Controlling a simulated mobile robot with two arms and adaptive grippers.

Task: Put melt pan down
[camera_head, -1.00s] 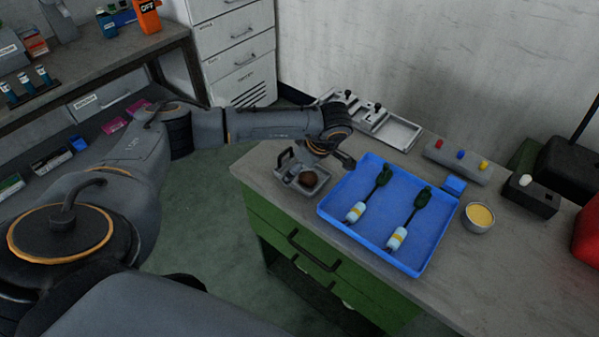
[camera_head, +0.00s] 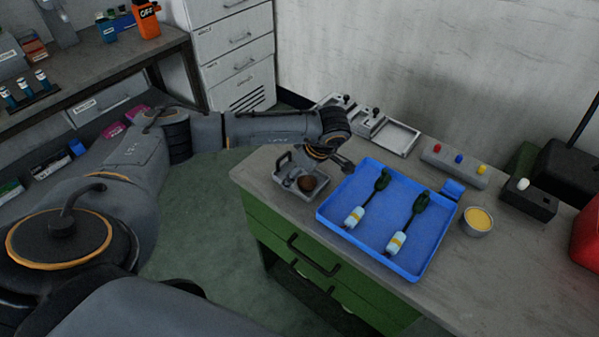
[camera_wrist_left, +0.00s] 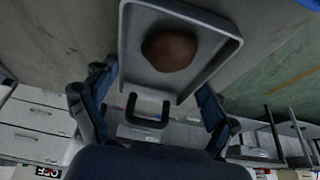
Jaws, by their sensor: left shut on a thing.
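The melt pan (camera_head: 311,194) is a small grey tray with a loop handle at the left front corner of the bench, holding a brown rounded lump (camera_head: 307,183). In the left wrist view the pan (camera_wrist_left: 210,48) lies ahead of my fingers, with its handle (camera_wrist_left: 148,122) and the lump (camera_wrist_left: 168,51) showing. My left gripper (camera_head: 322,159) is over the pan's back side. The exact contact is hidden. I cannot tell whether the pan touches the bench. My right gripper is out of view.
A blue tray (camera_head: 411,266) with two cable-like parts stands close right of the pan. Behind are metal fixtures (camera_head: 396,137) and a button box (camera_head: 455,165). A cup of yellow material (camera_head: 478,221) stands to the right. The bench's left edge is close to the pan.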

